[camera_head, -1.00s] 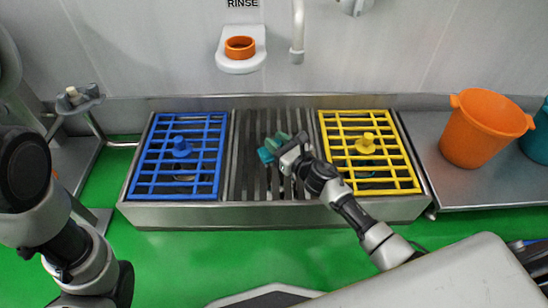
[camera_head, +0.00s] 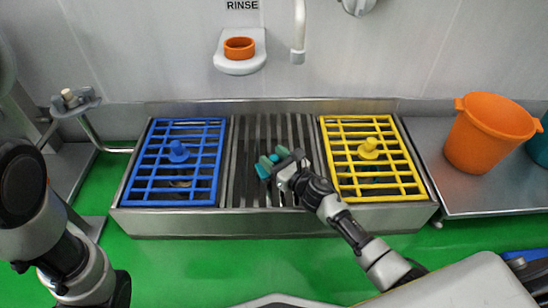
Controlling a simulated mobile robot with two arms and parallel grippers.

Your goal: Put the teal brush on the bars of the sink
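The teal brush (camera_head: 274,159) shows as a small patch of teal at the dark bars in the middle of the sink (camera_head: 245,185). My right gripper (camera_head: 272,161) is over these bars, with its two greenish fingertips spread apart. The teal patch shows between the fingertips. Most of the brush is hidden by the gripper, and I cannot tell how it touches the bars. My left arm (camera_head: 60,250) is at the left edge, and its fingers are out of view.
A blue grid (camera_head: 150,189) with a knob is left of the bars, and a yellow grid (camera_head: 382,190) with a knob is right. An orange bucket (camera_head: 485,133) stands on the right counter (camera_head: 450,195). An orange ring (camera_head: 239,48) sits on a wall holder under RINSE.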

